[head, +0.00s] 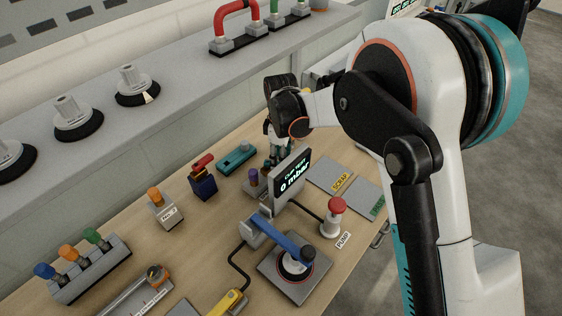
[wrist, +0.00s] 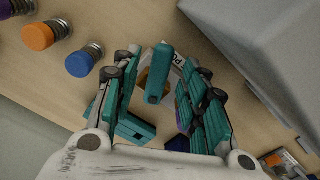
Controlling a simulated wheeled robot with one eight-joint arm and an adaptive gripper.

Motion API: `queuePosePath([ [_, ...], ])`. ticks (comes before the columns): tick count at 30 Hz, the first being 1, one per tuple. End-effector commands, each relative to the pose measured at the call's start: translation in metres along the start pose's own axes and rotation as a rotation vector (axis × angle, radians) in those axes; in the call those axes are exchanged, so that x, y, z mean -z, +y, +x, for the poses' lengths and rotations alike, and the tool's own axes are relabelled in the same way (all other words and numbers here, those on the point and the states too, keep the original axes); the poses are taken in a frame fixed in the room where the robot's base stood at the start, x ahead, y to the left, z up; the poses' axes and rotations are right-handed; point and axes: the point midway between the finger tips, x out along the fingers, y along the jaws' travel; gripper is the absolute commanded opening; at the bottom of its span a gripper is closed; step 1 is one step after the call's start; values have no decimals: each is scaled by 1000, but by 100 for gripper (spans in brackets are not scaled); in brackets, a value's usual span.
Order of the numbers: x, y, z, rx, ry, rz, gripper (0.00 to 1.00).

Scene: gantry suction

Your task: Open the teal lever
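The teal lever (wrist: 158,75) is a narrow upright bar in the wrist view, over an orange-yellow part and a partly covered white label. My gripper (wrist: 160,62) is open, with one teal-padded finger on either side of the lever and a visible gap to each. In the head view my gripper (head: 276,150) points down at the table just behind the display. The lever is mostly hidden there behind the gripper and the display. I cannot tell how far the lever is turned.
The display (head: 292,174) reads 0 mbar and stands close to the gripper. A teal block (head: 237,158), a blue box with a red top (head: 203,185) and a purple-capped part (head: 253,180) are nearby. A red button (head: 335,208) and a blue-armed device (head: 282,240) stand in front.

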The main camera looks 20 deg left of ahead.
Motion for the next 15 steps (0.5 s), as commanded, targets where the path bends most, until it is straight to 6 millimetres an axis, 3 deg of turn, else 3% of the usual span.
queuePosePath([
  [6, 0, 0, 14, 0, 0, 0, 40],
  [14, 0, 0, 15, 0, 0, 0, 40],
  [15, 0, 0, 15, 0, 0, 0, 35],
])
